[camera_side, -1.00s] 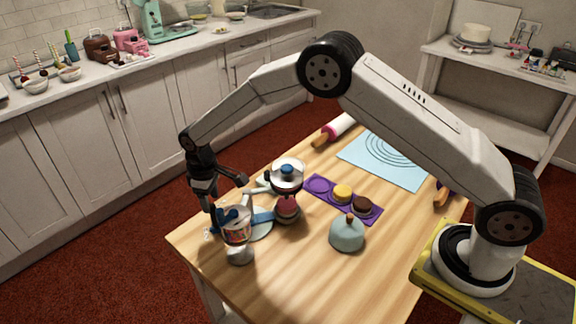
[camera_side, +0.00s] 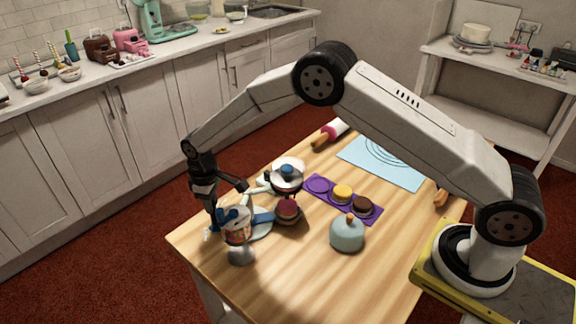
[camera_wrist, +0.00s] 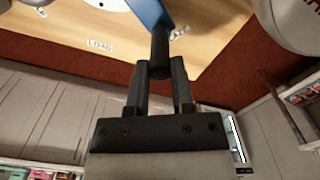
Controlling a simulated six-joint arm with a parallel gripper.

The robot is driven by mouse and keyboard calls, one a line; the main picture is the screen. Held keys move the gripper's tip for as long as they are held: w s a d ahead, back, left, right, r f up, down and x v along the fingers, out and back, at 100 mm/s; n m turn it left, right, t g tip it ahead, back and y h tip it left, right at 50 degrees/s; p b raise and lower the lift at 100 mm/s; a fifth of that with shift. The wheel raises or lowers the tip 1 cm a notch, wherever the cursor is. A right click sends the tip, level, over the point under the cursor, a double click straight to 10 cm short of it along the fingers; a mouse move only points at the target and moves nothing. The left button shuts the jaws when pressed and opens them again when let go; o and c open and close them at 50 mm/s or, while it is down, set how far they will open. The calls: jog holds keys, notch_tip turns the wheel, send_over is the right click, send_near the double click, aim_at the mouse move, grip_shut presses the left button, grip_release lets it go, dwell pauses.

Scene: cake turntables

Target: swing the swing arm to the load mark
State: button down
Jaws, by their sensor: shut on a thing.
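The blue swing arm (camera_side: 262,218) is near the table's left corner in the side view. Its near end also shows at the top of the wrist view (camera_wrist: 148,12), with a dark upright handle (camera_wrist: 160,48) on it. My gripper (camera_wrist: 160,72) is shut on this handle, with one finger on each side. In the side view my gripper (camera_side: 211,226) reaches down at the arm's outer end, partly hidden by the items there. The load mark (camera_wrist: 100,46), a white label on the wood, lies left of the handle in the wrist view, apart from it.
A second, partly hidden label (camera_wrist: 181,33) lies right of the handle. A blue-grey dome (camera_side: 347,234) and a purple tray (camera_side: 318,186) are further right. Bare wood lies in front.

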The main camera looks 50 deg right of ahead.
jog(key=shift+w+d, duration=0.8)
jog(key=shift+w, duration=0.1)
jog(key=shift+w+d, duration=0.1)
jog(key=shift+d, duration=0.05)
jog(key=shift+w+d, duration=0.3)
jog(key=shift+d, duration=0.25)
jog(key=shift+w+d, duration=0.3)
jog(key=shift+d, duration=0.25)
